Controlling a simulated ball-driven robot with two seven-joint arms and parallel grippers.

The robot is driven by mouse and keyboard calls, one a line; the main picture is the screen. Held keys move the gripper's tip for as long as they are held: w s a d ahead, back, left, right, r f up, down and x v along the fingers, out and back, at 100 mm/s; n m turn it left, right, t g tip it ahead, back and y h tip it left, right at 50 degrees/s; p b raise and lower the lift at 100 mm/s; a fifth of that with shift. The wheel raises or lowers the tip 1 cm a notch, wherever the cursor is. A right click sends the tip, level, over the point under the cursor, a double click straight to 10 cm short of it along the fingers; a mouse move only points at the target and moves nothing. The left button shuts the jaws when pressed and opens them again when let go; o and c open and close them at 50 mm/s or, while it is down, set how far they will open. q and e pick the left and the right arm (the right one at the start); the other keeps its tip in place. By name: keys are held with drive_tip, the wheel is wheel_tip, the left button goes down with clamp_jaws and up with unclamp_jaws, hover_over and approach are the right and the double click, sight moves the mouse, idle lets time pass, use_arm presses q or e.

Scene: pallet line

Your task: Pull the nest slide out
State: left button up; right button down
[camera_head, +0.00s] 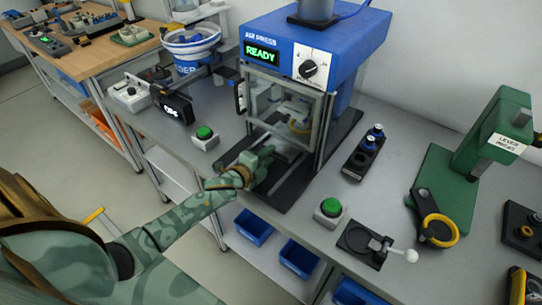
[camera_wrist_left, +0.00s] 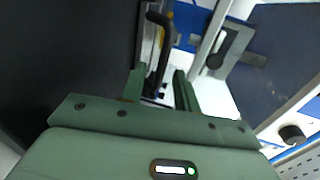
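The air press (camera_head: 320,42) has a blue top, a green READY display and a clear guard (camera_head: 285,97) at its front. Behind the guard is a nest area with a yellowish part (camera_head: 298,127); the nest slide's details are hard to make out. A dark base plate with rails (camera_head: 292,188) runs out below the guard. My left gripper (camera_head: 268,158) is low over this plate, in front of the guard. In the left wrist view its fingers (camera_wrist_left: 160,90) are apart, with a black handle (camera_wrist_left: 158,45) showing beyond and partly between them. I cannot tell whether they touch it. My right gripper is not in view.
Green-button boxes stand left (camera_head: 205,136) and right (camera_head: 329,211) of the plate. A black tray with blue-topped parts (camera_head: 364,152) is right of the press. The green lever press (camera_head: 470,165) stands farther right. Blue bins (camera_head: 253,228) are below the bench edge.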

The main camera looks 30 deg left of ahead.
use_arm(q)
drive_tip(key=shift+x, duration=0.95)
drive_tip(key=shift+s, duration=0.1)
clamp_jaws()
